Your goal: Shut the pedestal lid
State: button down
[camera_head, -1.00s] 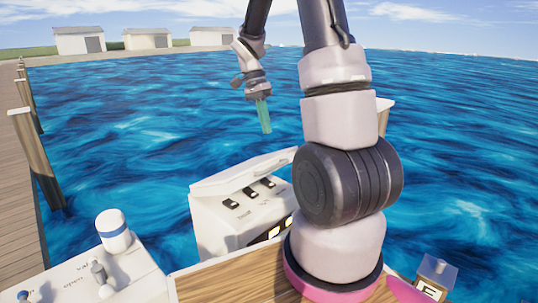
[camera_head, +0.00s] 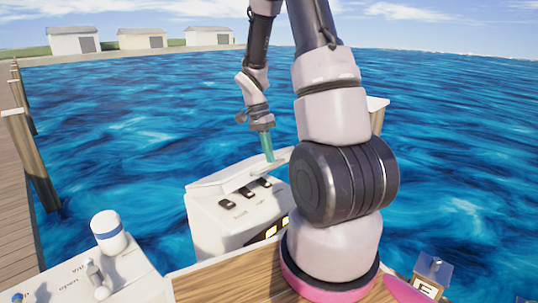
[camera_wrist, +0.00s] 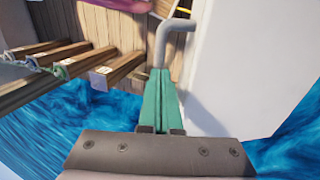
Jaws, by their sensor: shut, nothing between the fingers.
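The white pedestal (camera_head: 212,232) stands left of my arm, with several black switches on its sloped top. Its white lid (camera_head: 215,184) is raised and tilted at the back, behind the switches. My gripper (camera_head: 269,159) has teal fingers pressed together and empty; it points down at the lid's upper edge. In the wrist view the fingers (camera_wrist: 162,74) end close to a grey bent handle (camera_wrist: 163,42), with a broad white surface (camera_wrist: 245,60), likely the lid, to the right. I cannot tell whether the fingers touch the handle. My arm hides the pedestal's right side.
A white console (camera_head: 90,280) with a blue-banded knob (camera_head: 108,232) and small levers is at the lower left. A wooden edge (camera_head: 230,283) runs along the front. Wooden posts (camera_head: 32,160) and a dock are at the left. Open water lies behind the pedestal.

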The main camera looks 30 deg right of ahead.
jog(key=x, duration=1.6)
jog(key=shift+f, duration=0.35)
jog(key=shift+w, duration=0.1)
